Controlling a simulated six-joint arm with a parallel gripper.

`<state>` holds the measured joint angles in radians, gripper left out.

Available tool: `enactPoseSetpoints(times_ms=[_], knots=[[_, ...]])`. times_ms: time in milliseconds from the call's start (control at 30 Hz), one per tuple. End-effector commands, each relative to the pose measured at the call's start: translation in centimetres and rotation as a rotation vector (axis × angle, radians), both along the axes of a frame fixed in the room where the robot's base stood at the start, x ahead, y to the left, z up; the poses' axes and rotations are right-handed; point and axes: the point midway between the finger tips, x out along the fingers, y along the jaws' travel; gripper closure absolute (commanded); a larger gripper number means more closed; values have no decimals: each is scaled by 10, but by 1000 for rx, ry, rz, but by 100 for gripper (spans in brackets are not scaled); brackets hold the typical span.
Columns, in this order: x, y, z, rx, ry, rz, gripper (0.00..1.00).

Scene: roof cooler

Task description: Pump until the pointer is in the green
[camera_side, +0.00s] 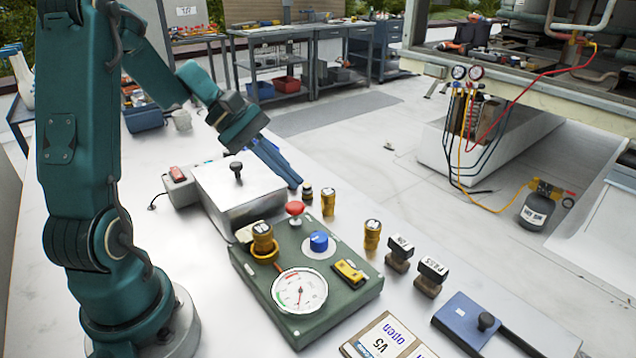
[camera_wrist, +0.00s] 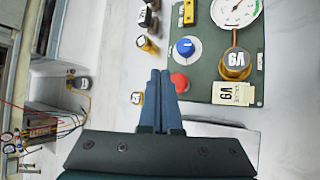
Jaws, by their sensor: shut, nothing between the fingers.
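A green panel (camera_side: 262,288) lies on the white bench and carries a round white gauge (camera_side: 299,290). The gauge shows partly in the wrist view (camera_wrist: 236,10); its pointer is too small to read against the coloured arc. A red mushroom-shaped knob (camera_side: 294,208) stands at the panel's far edge, and it also shows in the wrist view (camera_wrist: 180,82). A blue knob (camera_side: 318,241) is nearer the gauge. My gripper (camera_side: 294,182) is shut and empty, with its blue fingers (camera_wrist: 160,74) pointing down just beside the red knob, seemingly apart from it.
The panel also bears a brass cap (camera_side: 263,240) and a yellow switch (camera_side: 350,272). A metal box with a black knob (camera_side: 236,170) stands behind. Brass fittings (camera_side: 328,202), dark stamps (camera_side: 400,252) and a blue plate (camera_side: 470,318) stand to the right. Bare bench lies between them.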

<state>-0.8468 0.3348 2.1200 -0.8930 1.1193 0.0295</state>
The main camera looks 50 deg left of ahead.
Motion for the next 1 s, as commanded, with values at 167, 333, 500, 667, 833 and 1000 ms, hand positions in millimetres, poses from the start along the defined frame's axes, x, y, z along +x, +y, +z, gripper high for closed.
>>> enactPoseSetpoints(times_ms=[167,333,500,667,833,1000], knots=[[0,1,18,4,-3,1,100],[0,0,30,3,-1,1,100],[0,0,32,2,1,1,100],[0,0,31,1,1,1,100],[0,0,31,1,1,1,100],[2,-11,36,16,-12,-38,100]])
